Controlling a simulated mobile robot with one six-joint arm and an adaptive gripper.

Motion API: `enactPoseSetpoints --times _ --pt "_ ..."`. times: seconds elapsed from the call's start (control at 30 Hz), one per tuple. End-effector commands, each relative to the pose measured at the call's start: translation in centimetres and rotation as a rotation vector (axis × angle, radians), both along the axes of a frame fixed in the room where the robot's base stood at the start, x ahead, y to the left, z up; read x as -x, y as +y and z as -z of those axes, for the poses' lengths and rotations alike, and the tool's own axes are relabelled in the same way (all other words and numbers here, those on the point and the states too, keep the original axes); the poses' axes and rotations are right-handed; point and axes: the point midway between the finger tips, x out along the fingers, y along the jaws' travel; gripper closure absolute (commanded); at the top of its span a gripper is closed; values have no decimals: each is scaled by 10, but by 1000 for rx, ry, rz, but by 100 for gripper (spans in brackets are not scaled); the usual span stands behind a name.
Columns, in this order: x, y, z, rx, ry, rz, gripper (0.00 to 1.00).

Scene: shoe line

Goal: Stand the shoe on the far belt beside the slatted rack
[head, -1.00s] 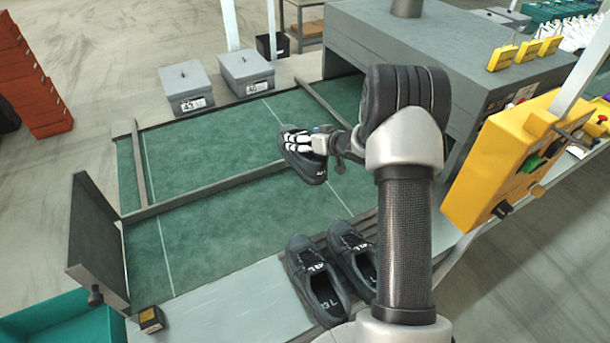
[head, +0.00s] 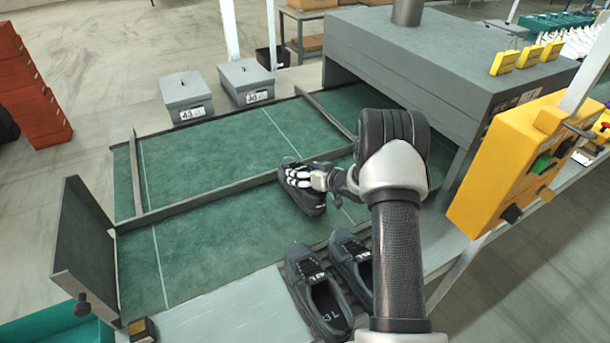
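A dark shoe (head: 312,206) is in my gripper (head: 312,178), whose pale and black fingers lie across its upper part. The shoe overlaps the divider rail and the near green belt in the picture; I cannot tell whether its sole touches anything. The far green belt (head: 205,145) lies beyond the rail and is bare. Two more dark shoes, one on the left (head: 322,298) and one on the right (head: 350,252), stand side by side at the front edge, partly behind my arm.
The divider rail (head: 205,200) separates the belts. Two grey lidded boxes (head: 186,97) (head: 246,81) stand behind the far belt. A grey machine housing (head: 450,60) covers the belts' right end. A yellow control box (head: 510,160) stands at right, an upright plate (head: 84,250) at left.

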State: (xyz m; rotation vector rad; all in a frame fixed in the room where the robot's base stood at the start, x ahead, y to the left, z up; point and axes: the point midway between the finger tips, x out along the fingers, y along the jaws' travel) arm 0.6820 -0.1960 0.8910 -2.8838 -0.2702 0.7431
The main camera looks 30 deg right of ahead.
Motion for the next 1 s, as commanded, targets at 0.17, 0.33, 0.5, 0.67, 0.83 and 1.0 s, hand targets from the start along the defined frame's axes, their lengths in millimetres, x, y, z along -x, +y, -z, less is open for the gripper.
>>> enactPoseSetpoints --times 0.17,0.33,0.5,0.67,0.83,1.0 --pt "0 0 2 0 -2 0 86" --pt "0 0 7 1 -1 0 86" --pt "0 0 9 0 1 0 13" --pt "0 0 9 0 1 0 2" --pt "0 0 9 0 1 0 0" --pt "0 0 9 0 2 0 0"
